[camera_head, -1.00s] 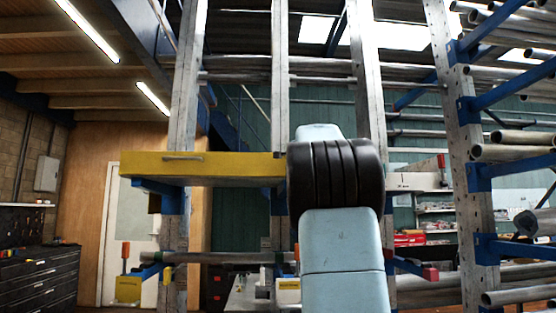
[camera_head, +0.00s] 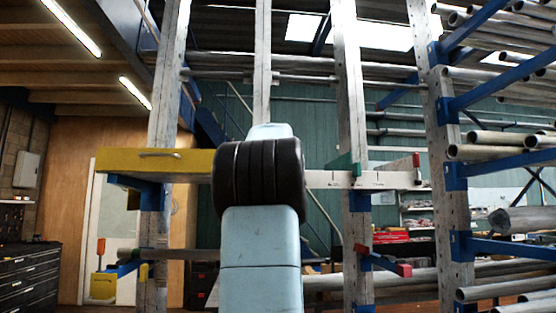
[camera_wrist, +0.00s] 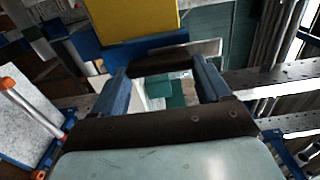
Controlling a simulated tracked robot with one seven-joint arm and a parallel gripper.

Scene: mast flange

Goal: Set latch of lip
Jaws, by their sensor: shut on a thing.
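My gripper (camera_wrist: 160,80) shows in the wrist view with its two blue fingers apart and a dark bar (camera_wrist: 150,65) across their tips; it appears shut on that bar. In the head view my arm hides the fingers. A yellow box (camera_head: 155,162) with a handle lies on a blue bracket left of my arm. Its side also shows in the wrist view (camera_wrist: 130,18), just beyond the dark bar. A pale beam (camera_head: 385,180) runs right of my arm, with a green piece (camera_head: 343,163) and a red end piece (camera_head: 416,160). I cannot tell which part is the latch.
Upright grey posts (camera_head: 350,110) stand around my arm. Blue rack arms with pipes (camera_head: 510,155) stick out at the right. A lower blue bracket with a red end (camera_head: 403,270) is at right; an orange-topped yellow piece (camera_head: 103,286) is at lower left.

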